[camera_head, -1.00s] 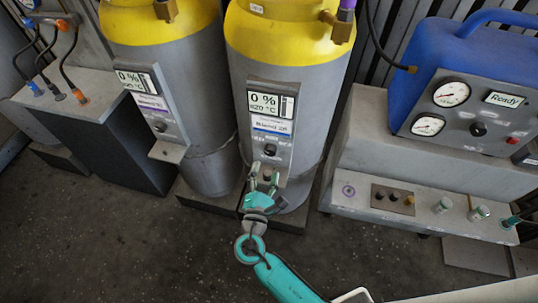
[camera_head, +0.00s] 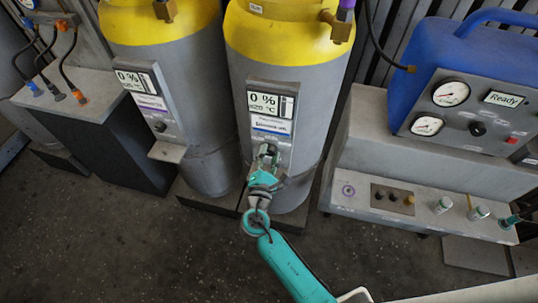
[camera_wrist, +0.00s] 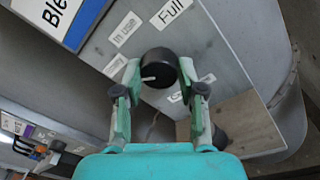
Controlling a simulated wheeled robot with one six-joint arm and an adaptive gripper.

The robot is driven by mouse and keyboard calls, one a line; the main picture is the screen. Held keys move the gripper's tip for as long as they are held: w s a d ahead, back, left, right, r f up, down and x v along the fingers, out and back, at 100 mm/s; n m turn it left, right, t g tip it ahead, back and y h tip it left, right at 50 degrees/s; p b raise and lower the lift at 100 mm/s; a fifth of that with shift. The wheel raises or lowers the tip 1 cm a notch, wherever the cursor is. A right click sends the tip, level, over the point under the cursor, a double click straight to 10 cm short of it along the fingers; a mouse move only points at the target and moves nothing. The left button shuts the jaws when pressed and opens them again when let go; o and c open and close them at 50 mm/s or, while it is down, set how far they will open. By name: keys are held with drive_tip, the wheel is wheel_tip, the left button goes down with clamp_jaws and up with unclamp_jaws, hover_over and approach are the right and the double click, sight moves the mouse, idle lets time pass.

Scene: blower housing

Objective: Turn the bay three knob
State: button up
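A black round knob (camera_wrist: 159,68) with a white pointer mark sits on a grey panel in the wrist view. The mark points left in the picture. Small labels surround it; "In use" (camera_wrist: 125,29) and "Full" (camera_wrist: 170,12) are readable, others are partly hidden. My gripper (camera_wrist: 159,76) is open, one finger on each side of the knob, with small gaps visible. In the head view my gripper (camera_head: 264,160) is at the lower panel of the middle yellow-topped cylinder (camera_head: 285,80) and mostly hides the knob. Its display (camera_head: 270,105) reads 0 %.
Another yellow-topped cylinder (camera_head: 170,80) with a similar panel stands to the left. A small ledge sticks out below the knob. A blue unit (camera_head: 425,65) with gauges sits on a grey bench (camera_head: 350,150) at the right. The dark floor in front is clear.

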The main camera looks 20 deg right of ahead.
drive_tip(key=shift+c, duration=1.4)
drive_tip(key=m, duration=0.5)
drive_tip(key=shift+m+h, duration=0.3)
drive_tip(key=shift+m, duration=0.1)
drive_tip(key=m, duration=0.6)
drive_tip(key=shift+f+h, duration=0.1)
drive_tip(key=shift+h, duration=0.3)
drive_tip(key=shift+m, duration=0.3)
drive_tip(key=o, duration=1.1)
drive_tip(key=shift+o, duration=0.2)
